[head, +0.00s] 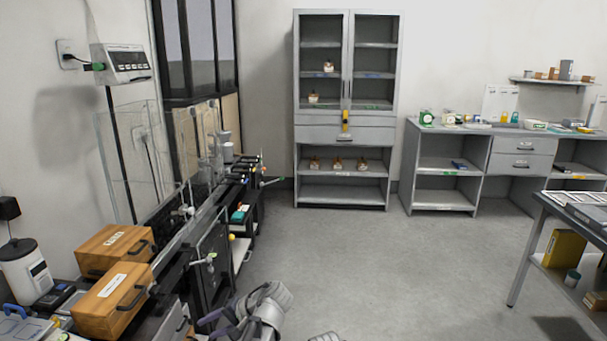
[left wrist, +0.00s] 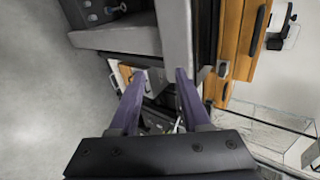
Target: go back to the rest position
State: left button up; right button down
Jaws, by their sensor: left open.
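My left gripper (head: 210,326) is low in the head view, beside the front edge of the left bench. Its purple-grey fingers also show in the left wrist view (left wrist: 160,77), spread apart with nothing held between them. Bench parts show beyond the fingers there, and I see no contact with them. My right gripper is not in view; only a small pale piece shows at the bottom edge of the head view, and I cannot tell what it is.
Two wooden boxes (head: 115,248) (head: 112,297) with handles stand on the left bench, near a white canister (head: 25,270). A grey cabinet (head: 343,133) stands at the back. A table (head: 538,205) is at the right. The grey floor (head: 400,270) between is clear.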

pick_arm(q)
jog(key=s+d+r+g+h+p, duration=0.1)
jog(key=s+d+r+h+p, duration=0.1)
jog(key=s+d+h+p, duration=0.2)
jog(key=s+d+r+m+h+p, duration=0.1)
jog(key=s+d+r+h+p, duration=0.2)
jog(key=s+d, duration=1)
jog(key=d+h+p, duration=0.1)
jog(key=h+p, duration=0.1)
jog(key=p, duration=0.2)
jog(key=shift+s+r+m+g+p, duration=0.15)
jog(key=shift+r+m+g+p, duration=0.15)
jog(key=shift+g+p, duration=0.1)
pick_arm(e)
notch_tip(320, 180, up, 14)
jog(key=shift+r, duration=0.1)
